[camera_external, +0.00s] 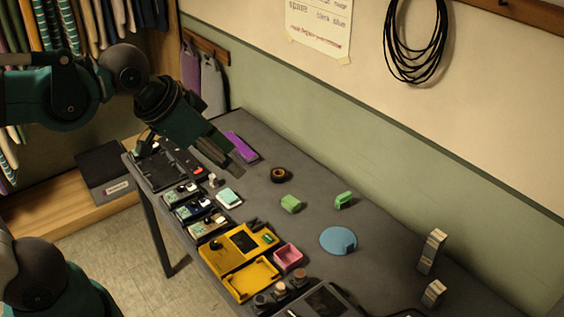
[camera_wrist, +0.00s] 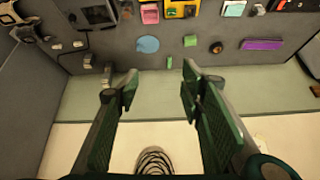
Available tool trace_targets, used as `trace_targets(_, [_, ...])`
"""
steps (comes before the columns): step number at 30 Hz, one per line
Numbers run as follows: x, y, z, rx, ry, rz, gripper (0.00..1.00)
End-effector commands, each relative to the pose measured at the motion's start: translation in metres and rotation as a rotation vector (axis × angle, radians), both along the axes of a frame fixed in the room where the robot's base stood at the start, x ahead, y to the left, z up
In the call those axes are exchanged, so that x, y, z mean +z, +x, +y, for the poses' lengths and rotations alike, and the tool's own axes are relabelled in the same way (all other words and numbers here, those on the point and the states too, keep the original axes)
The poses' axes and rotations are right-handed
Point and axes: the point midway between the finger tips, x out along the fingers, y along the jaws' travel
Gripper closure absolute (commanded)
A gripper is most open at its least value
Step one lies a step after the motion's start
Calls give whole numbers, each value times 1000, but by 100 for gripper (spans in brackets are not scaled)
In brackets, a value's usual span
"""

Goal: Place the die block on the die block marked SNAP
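Two small pale blocks stand near the right end of the table in the external view: a taller one (camera_external: 432,250) closer to the wall and a shorter one (camera_external: 433,293) in front of it. They look like the die blocks, but I cannot read SNAP on either. In the wrist view they are small at the left, the taller (camera_wrist: 88,61) below the shorter (camera_wrist: 78,44). My gripper (camera_external: 236,166) is above the table's far left part, well away from both. In the wrist view its fingers (camera_wrist: 160,84) are spread with nothing between them.
Two green pieces (camera_external: 291,203) (camera_external: 344,200), a tape roll (camera_external: 279,175), a blue disc (camera_external: 338,240) and a purple item (camera_external: 241,146) lie along the table. Yellow trays (camera_external: 252,281), a pink box (camera_external: 288,257) and several devices crowd the front edge. The wall runs behind.

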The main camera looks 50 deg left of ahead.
Motion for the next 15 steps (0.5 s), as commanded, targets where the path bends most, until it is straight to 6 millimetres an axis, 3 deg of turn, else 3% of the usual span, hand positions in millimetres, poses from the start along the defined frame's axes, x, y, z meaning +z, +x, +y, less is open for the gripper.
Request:
trace_targets(6, [-11,-23,10,71,-20,-28,61])
trace_targets(15, [-15,-31,13,99,-29,-39,61])
